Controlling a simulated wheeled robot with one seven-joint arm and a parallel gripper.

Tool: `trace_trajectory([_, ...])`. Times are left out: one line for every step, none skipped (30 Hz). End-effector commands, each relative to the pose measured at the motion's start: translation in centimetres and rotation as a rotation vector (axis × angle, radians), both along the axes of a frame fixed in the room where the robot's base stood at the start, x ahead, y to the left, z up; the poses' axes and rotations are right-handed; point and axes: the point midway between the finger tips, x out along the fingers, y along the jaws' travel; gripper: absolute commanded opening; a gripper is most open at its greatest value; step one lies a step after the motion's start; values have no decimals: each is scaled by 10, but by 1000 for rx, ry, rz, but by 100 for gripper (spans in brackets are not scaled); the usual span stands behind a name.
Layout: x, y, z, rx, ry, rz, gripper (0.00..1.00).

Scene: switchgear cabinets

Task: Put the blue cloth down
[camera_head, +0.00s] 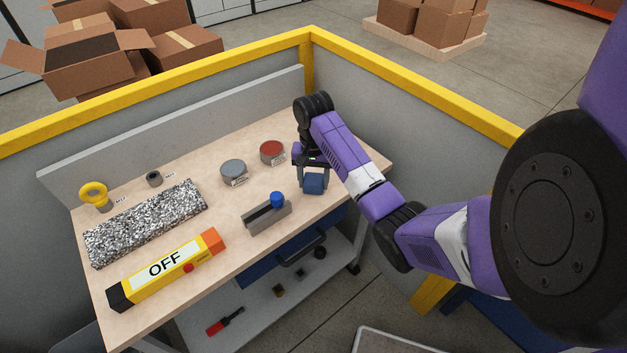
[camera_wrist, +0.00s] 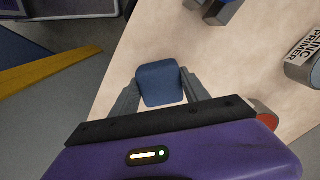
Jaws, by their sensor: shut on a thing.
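The blue cloth (camera_head: 313,183) is a small folded pad at the right end of the wooden workbench. My gripper (camera_head: 313,178) points down and is shut on the cloth. In the wrist view the cloth (camera_wrist: 160,84) sits between the two grey fingers of my gripper (camera_wrist: 161,92), with the bench top behind it. I cannot tell whether the cloth touches the bench top.
Left of the cloth stand a red-topped can (camera_head: 272,152), a grey can (camera_head: 233,172) and a grey block with a blue knob (camera_head: 267,216). A yellow OFF device (camera_head: 167,268) and a speckled mat (camera_head: 146,221) lie further left. Yellow-railed walls (camera_head: 408,91) enclose the bench.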

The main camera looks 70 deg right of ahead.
Motion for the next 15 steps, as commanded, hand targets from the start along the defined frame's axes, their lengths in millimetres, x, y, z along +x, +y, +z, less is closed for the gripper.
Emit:
trace_trajectory([0, 0, 0, 0, 0, 0, 8])
trace_trajectory([0, 0, 0, 0, 0, 0, 8])
trace_trajectory([0, 0, 0, 0, 0, 0, 8])
trace_trajectory([0, 0, 0, 0, 0, 0, 8])
trace_trajectory([0, 0, -1, 0, 0, 0, 8])
trace_trajectory([0, 0, -2, 0, 0, -1, 8])
trace_trajectory([0, 0, -3, 0, 0, -1, 8])
trace_trajectory([0, 0, -3, 0, -1, -1, 56])
trace_trajectory([0, 0, -3, 0, -1, -1, 63])
trace_trajectory([0, 0, -3, 0, -1, -1, 69])
trace_trajectory([0, 0, -3, 0, -1, -1, 75])
trace_trajectory([0, 0, -3, 0, -1, -1, 75])
trace_trajectory([0, 0, -3, 0, -1, -1, 75])
trace_trajectory([0, 0, -3, 0, 0, -1, 75])
trace_trajectory([0, 0, -3, 0, 0, -1, 75])
